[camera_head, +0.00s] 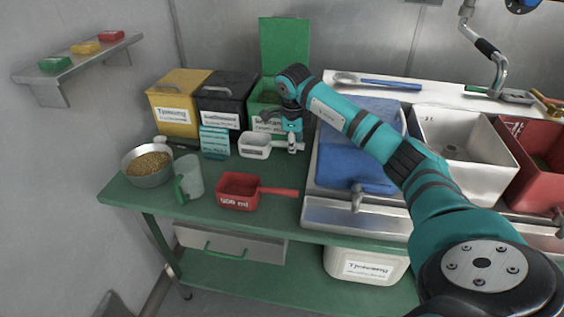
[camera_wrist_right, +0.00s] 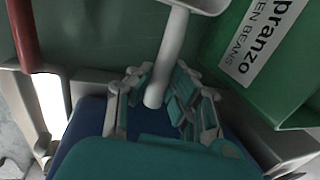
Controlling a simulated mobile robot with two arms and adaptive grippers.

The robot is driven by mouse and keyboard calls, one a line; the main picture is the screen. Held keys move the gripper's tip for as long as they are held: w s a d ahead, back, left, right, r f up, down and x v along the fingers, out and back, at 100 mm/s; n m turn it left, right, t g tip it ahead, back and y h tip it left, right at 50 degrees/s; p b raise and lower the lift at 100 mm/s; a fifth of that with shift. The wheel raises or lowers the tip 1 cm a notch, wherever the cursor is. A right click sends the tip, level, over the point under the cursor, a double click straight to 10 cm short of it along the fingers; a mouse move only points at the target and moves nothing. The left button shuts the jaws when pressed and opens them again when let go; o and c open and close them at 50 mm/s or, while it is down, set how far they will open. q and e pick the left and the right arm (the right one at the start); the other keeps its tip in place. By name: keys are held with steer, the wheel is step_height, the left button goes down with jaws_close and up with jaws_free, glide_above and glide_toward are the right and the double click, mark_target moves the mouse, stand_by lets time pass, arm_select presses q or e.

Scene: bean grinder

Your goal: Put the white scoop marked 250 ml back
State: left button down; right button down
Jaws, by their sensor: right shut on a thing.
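The white scoop (camera_head: 254,146) is on or just above the green table, in front of the open green bin (camera_head: 262,98). I cannot read its marking or tell whether it touches the table. My right gripper (camera_head: 290,143) is shut on its handle, which points right. In the right wrist view the white handle (camera_wrist_right: 170,55) runs between the fingers of my right gripper (camera_wrist_right: 156,92), with the scoop's bowl cut off at the top edge. My left gripper is not in view.
A red scoop marked 500 ml (camera_head: 238,192) lies in front. A bean bowl (camera_head: 148,175), a clear jug (camera_head: 190,178) and a teal box (camera_head: 214,142) stand left. Yellow (camera_head: 178,98) and black (camera_head: 224,96) bins stand behind. A blue-covered basin (camera_head: 345,170) is close right.

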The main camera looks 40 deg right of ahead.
steer(key=shift+s+a+x, duration=0.15)
steer(key=shift+x, duration=0.8)
steer(key=shift+s+a+x, duration=0.15)
steer(key=shift+x, duration=0.8)
steer(key=shift+s+a+x, duration=0.15)
steer(key=shift+x, duration=0.8)
steer(key=shift+f, duration=0.25)
steer(key=c, duration=1.3)
jaws_free()
steer(key=shift+o, duration=0.2)
steer(key=v, duration=1.2)
steer(key=shift+r, duration=0.2)
